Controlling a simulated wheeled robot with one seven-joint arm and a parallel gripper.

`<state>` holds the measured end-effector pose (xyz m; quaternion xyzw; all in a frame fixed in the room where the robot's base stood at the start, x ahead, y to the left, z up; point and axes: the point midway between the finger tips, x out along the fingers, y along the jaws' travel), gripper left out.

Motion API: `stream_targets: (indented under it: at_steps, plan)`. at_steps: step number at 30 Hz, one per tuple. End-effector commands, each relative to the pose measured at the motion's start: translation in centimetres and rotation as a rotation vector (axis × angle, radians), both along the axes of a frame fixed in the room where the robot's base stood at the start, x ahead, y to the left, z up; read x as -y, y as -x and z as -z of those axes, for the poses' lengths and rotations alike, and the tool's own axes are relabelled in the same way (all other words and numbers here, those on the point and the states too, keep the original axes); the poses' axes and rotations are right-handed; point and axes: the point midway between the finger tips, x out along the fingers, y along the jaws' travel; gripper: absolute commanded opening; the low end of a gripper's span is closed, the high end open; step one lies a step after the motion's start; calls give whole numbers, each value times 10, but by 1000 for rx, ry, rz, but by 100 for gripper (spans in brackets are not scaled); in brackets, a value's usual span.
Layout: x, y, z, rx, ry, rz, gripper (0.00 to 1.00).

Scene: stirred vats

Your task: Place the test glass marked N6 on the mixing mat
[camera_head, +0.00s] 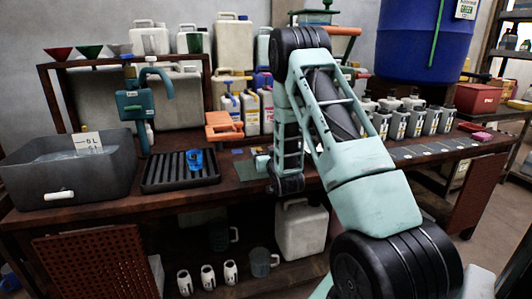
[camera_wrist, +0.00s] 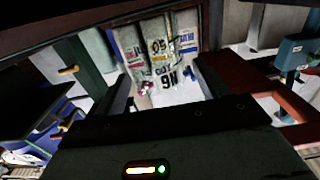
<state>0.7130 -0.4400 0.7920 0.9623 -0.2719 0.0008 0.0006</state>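The test glass marked N6 (camera_wrist: 180,94) shows in the wrist view as a pale, upside-down marked surface between my two dark fingers. My gripper (camera_wrist: 164,92) has its fingers apart there; whether they touch the glass is unclear. In the head view my wrist hangs over the middle of the bench, and my arm hides the fingertips and any glass at them. A flat green mat (camera_head: 246,171) lies on the bench just left of my wrist; it may be the mixing mat.
A ribbed black tray (camera_head: 160,185) with a blue cup (camera_head: 195,160) lies left of the green mat. A grey vat (camera_head: 65,180) stands at far left. Several marked white glasses (camera_head: 415,122) stand at right. Jugs and bottles (camera_head: 252,112) line the back.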

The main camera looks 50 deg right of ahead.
Motion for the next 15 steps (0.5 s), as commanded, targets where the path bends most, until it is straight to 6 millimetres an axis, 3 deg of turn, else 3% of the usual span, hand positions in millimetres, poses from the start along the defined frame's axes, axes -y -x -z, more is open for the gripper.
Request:
stream_targets:
  at_steps: [8, 15]
  plan:
    - [0, 1, -5, 0, 0, 0, 73]
    - [-24, 39, -2, -3, -2, 0, 73]
